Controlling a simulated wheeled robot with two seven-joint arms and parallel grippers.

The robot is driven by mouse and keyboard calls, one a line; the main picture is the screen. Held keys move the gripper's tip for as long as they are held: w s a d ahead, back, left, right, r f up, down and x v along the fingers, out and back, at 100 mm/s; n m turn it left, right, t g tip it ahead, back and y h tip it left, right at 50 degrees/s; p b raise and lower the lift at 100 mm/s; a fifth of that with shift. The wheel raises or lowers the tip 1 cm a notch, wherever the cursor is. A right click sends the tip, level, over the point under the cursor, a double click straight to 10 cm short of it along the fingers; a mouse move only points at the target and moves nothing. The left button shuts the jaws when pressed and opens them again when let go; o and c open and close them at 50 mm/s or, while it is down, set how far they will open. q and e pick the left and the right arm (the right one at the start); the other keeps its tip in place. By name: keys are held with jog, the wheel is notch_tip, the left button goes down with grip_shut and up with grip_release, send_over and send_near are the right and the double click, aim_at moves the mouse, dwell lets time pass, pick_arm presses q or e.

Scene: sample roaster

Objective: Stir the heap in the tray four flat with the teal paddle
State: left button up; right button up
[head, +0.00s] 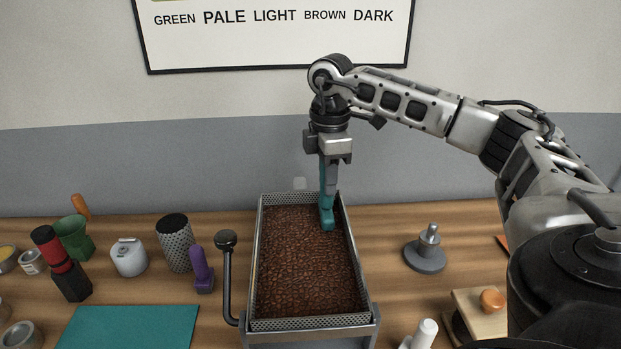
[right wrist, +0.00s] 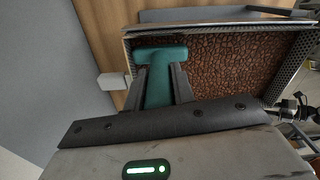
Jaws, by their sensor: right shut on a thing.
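The teal paddle (head: 327,212) hangs upright from my right gripper (head: 330,185), which is shut on its handle. In the head view the paddle's foot is over the far right corner of the tray (head: 257,240). The tray is full of brown beans (head: 305,260), whose surface looks fairly even. I cannot tell whether the paddle's foot touches the beans. In the right wrist view the paddle (right wrist: 160,62) sits between the two fingers (right wrist: 162,88), with the tray's beans (right wrist: 225,65) beyond. My left gripper does not show.
A black-knobbed lever (head: 226,240) stands at the tray's left. Further left are a perforated cylinder (head: 174,243), a purple tool (head: 202,270), a green scoop (head: 73,238) and a teal mat (head: 130,328). A grey weighted stand (head: 427,250) is right of the tray, with bare wood between.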

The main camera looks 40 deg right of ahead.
jog(key=shift+s+d, duration=0.2)
jog(key=shift+d, duration=0.05)
jog(key=shift+r, duration=0.1)
notch_tip(320, 180, up, 2)
jog(key=shift+r+p, duration=0.2)
jog(key=shift+p, duration=0.8)
jog(key=shift+r, duration=1.7)
